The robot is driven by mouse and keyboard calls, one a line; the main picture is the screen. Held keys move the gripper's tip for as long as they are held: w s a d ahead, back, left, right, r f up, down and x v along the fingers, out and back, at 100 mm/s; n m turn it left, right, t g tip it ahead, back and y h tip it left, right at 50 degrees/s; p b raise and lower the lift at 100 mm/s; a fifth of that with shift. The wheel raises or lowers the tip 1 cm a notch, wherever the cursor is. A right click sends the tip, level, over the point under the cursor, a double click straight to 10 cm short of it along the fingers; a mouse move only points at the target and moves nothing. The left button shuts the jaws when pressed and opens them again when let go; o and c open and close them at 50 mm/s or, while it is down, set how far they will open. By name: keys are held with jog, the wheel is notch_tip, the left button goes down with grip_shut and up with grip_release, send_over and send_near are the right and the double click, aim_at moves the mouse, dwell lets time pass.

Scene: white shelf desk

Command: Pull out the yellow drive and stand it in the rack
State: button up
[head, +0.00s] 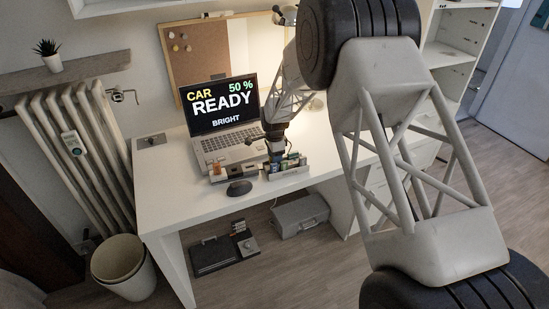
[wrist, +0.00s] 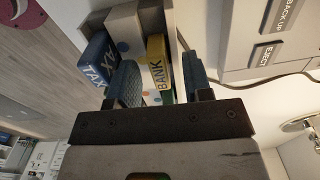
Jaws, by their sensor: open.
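The yellow drive (wrist: 157,62), marked BANK, stands between the two blue fingers of my gripper (wrist: 160,68) in the wrist view. The fingers are open, one on each side of it, with a gap visible on the right side; contact on the left is unclear. A blue drive (wrist: 98,60) marked TAX is just left of the left finger. Both drives are at a grey holder, whose lower part is hidden by my gripper. In the head view my gripper (head: 276,152) is low over the grey holder (head: 290,172) in front of the laptop. I cannot tell which holder is the rack.
The laptop (head: 222,115) stands open behind the holder, its screen reading CAR READY. A dark mouse (head: 239,188) lies at the desk's front. A grey panel (wrist: 262,40) with BACK UP and EJECT labels and a cable is on the right.

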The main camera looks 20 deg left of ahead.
jog(key=shift+r, duration=3.55)
jog(key=shift+d+r, duration=0.25)
jog(key=shift+r, duration=0.05)
jog(key=s+d+r+n, duration=0.2)
jog(key=s+d+r, duration=0.3)
jog(key=d+r, duration=0.4)
jog(key=s+d+r+n+t, duration=0.1)
jog(key=s+d+r, duration=0.5)
jog(key=d, duration=0.5)
jog(key=s+d+r+n, duration=0.2)
jog(key=s+d+r, duration=0.2)
jog(key=d+r, duration=0.6)
jog(key=s+d+r+n+t, duration=0.1)
jog(key=s+d+r+n, duration=0.15)
jog(key=s+d, duration=1.15)
jog(key=s+d+n, duration=0.1)
jog(key=s+d, duration=0.1)
jog(key=s, duration=0.7)
jog(key=s+d+f+n, duration=0.1)
jog(key=s+d, duration=0.2)
jog(key=s, duration=0.6)
jog(key=shift+d+f+t, duration=0.15)
jog(key=shift+d+t, duration=0.15)
jog(key=shift+d, duration=0.05)
